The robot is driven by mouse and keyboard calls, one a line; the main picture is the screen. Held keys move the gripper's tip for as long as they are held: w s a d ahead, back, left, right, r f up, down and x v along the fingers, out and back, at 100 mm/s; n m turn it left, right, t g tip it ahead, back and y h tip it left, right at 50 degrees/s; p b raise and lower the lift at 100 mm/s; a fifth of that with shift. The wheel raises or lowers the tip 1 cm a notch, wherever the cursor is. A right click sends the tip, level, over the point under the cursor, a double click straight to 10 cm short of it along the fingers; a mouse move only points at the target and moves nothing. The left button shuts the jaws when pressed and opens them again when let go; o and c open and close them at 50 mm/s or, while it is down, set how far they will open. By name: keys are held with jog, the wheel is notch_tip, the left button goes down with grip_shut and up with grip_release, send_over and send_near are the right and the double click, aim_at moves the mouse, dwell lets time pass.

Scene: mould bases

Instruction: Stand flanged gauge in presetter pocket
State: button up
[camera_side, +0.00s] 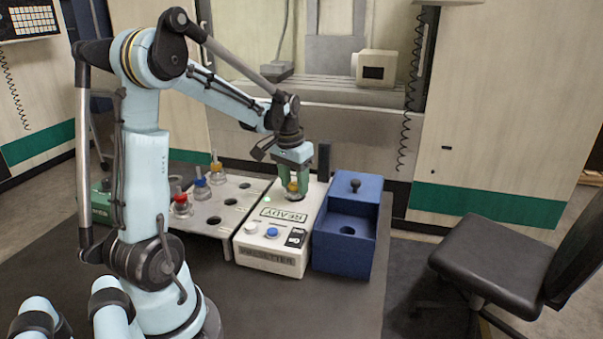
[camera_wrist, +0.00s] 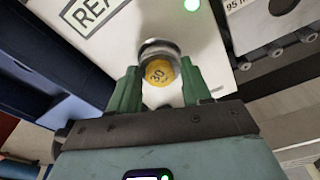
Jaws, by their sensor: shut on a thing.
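My gripper (camera_side: 293,190) has green fingers and is shut on a flanged gauge with a yellow cap (camera_side: 292,186). In the wrist view, the gauge's yellow cap (camera_wrist: 160,73), marked 30, sits between the two fingertips (camera_wrist: 160,88), with a silver metal rim around its far side. The white presetter (camera_side: 265,250) lies under the gripper, with a dark round pocket at its back end directly below the fingers. The gauge looks roughly upright and very low over the pocket. The fingers and cap hide its lower end, so I cannot tell whether it is seated.
A grey rack (camera_side: 232,212) left of the presetter has empty holes and holds red (camera_side: 181,204), blue (camera_side: 200,181) and orange-topped (camera_side: 216,166) gauges. A blue box (camera_side: 343,250) with a black knob and a hole stands close on the right. A dark post rises behind the presetter.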

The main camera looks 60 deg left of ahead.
jog(key=o, duration=1.4)
jog(key=shift+o, duration=0.2)
jog(key=shift+r, duration=0.1)
notch_tip(320, 180, up, 12)
jog(key=s, duration=0.1)
jog(key=shift+s+d, duration=0.2)
jog(key=shift+d, duration=0.05)
jog(key=s+d+f+m+t, duration=0.2)
jog(key=d+f+t, duration=0.1)
jog(key=d, duration=0.8)
jog(key=s+d+f+m+t, duration=0.1)
jog(key=d+f+m+t, duration=0.1)
jog(key=d, duration=0.8)
notch_tip(320, 180, down, 2)
jog(key=shift+s+d+f+t+h, duration=0.1)
jog(key=shift+s+d+t+h, duration=0.2)
jog(key=shift+s+d+t, duration=0.15)
